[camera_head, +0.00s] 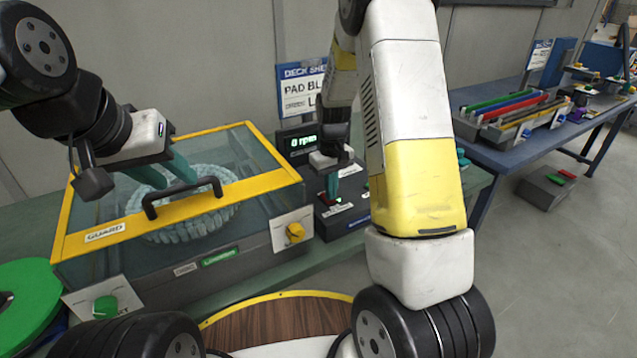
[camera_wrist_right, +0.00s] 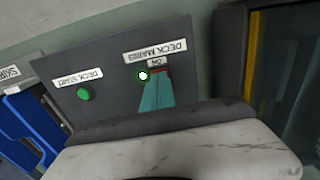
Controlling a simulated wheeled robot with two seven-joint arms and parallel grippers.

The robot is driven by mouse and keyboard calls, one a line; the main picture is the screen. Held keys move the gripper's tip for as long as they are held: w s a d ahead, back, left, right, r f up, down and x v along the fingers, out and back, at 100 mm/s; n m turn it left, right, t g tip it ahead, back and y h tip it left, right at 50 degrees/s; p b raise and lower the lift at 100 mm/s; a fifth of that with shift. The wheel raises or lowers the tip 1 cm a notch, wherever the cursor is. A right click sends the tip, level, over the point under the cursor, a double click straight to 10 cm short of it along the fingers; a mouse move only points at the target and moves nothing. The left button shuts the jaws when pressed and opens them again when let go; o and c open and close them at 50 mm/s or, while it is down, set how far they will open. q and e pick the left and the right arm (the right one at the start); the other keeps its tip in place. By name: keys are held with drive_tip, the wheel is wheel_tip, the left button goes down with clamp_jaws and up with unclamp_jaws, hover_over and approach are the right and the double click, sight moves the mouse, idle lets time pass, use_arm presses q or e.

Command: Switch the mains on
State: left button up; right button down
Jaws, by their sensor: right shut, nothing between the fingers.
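The control panel (camera_wrist_right: 110,72) fills the middle of the right wrist view, with a "DECK MAINS" label (camera_wrist_right: 155,51) and an "ON" mark. A red switch part (camera_wrist_right: 165,70) shows at the tips of my right gripper (camera_wrist_right: 157,80), mostly hidden by the teal fingers. The fingers are shut with nothing between them, at the switch; contact is unclear. A small lamp (camera_wrist_right: 143,75) beside them looks lit, white with a green rim. In the head view my right gripper (camera_head: 333,192) points down at the panel. My left gripper (camera_head: 168,172) is open and empty above the guard.
A green "DECK START" button (camera_wrist_right: 83,93) is on the same panel. The yellow-framed guard (camera_head: 180,213) with a black handle (camera_head: 182,196) covers a round tub at left. A display (camera_head: 302,142) reads 0 rpm. A blue bench (camera_head: 500,137) stands at right.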

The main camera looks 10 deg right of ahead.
wheel_tip(320, 180, up, 6)
drive_tip(key=shift+r, duration=0.25)
idle(0.5)
drive_tip(key=s+a+r+m+t+y, duration=0.1)
drive_tip(key=s+r+t, duration=0.2)
drive_tip(key=s+r, duration=0.6)
drive_tip(key=s+a+r+m+t+y, duration=0.1)
drive_tip(key=s+r+m+t, duration=0.1)
drive_tip(key=s+r, duration=0.8)
drive_tip(key=s+t, duration=0.1)
drive_tip(key=s, duration=0.4)
drive_tip(key=shift+s+r, duration=0.15)
